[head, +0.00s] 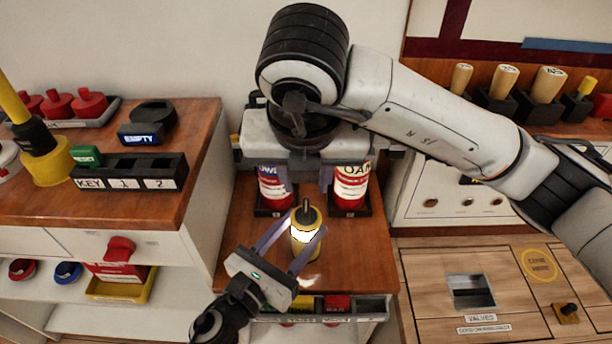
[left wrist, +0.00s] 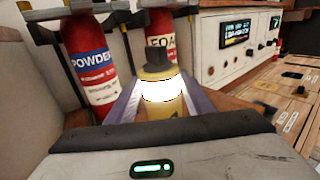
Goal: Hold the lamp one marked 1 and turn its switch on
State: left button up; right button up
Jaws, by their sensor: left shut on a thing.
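A yellow lamp (head: 303,245) with a glowing white band and a dark cap stands upright over the wooden counter in the head view. The lit lamp (left wrist: 160,88) also shows in the left wrist view, between my left fingers. My left gripper (head: 307,224) is shut on the lamp's body from the near side. No number can be read on the lamp, and its base is partly hidden. My right gripper (head: 307,185) is open and points down behind the lamp, apart from it, with its two fingers spread.
Two red extinguishers, powder (head: 274,189) and foam (head: 350,188), stand behind the lamp beside my right fingers. A black key rack (head: 130,172) is on the left counter. Wooden-handled tools (head: 503,82) stand at the back right. A wooden panel (head: 425,285) with a recess lies right.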

pick_arm(q)
jog(key=o, duration=1.5)
jog(key=shift+s, duration=0.1)
jog(key=v, duration=1.2)
